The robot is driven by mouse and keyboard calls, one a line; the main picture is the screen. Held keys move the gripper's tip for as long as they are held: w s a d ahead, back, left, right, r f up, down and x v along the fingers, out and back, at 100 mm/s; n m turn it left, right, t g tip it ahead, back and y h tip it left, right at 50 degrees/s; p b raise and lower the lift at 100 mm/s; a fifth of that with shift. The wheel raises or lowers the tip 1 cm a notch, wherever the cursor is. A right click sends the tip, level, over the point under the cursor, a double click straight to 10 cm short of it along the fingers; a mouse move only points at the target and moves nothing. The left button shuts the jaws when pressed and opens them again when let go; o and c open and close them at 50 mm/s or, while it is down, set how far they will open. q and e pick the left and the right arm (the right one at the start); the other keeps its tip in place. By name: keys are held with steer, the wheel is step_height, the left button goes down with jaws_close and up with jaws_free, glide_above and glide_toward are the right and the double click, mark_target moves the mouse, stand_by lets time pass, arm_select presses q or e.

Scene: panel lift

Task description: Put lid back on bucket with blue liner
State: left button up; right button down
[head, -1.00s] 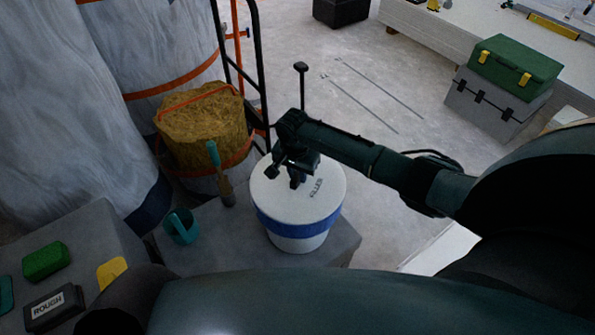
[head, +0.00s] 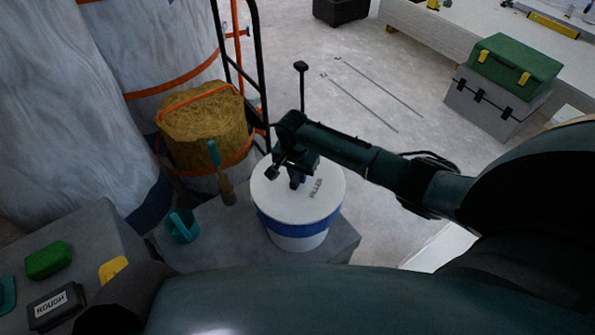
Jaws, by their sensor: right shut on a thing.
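The white bucket (head: 299,242) with a blue band stands on a grey block in the middle of the head view. A white lid (head: 325,178) marked "FILLER" is over its top and looks level with the rim; whether it is fully seated I cannot tell. My right gripper (head: 296,182) points down at the middle of the lid and is shut on the lid's grip, which it mostly hides. The bucket's inside is hidden. The left gripper is not visible; only part of my arm shows at the bottom.
A teal cup (head: 181,226) and a brush (head: 221,172) are left of the bucket. A roll of tan insulation (head: 201,130) and a hand truck (head: 258,75) stand behind. A green-topped toolbox (head: 514,65) is at the right. Floor between is mostly clear.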

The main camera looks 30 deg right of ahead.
steer(key=shift+p, duration=0.4)
stand_by(0.6)
steer(key=c, duration=1.2)
jaws_free()
steer(key=shift+o, duration=0.3)
steer(key=o, duration=0.4)
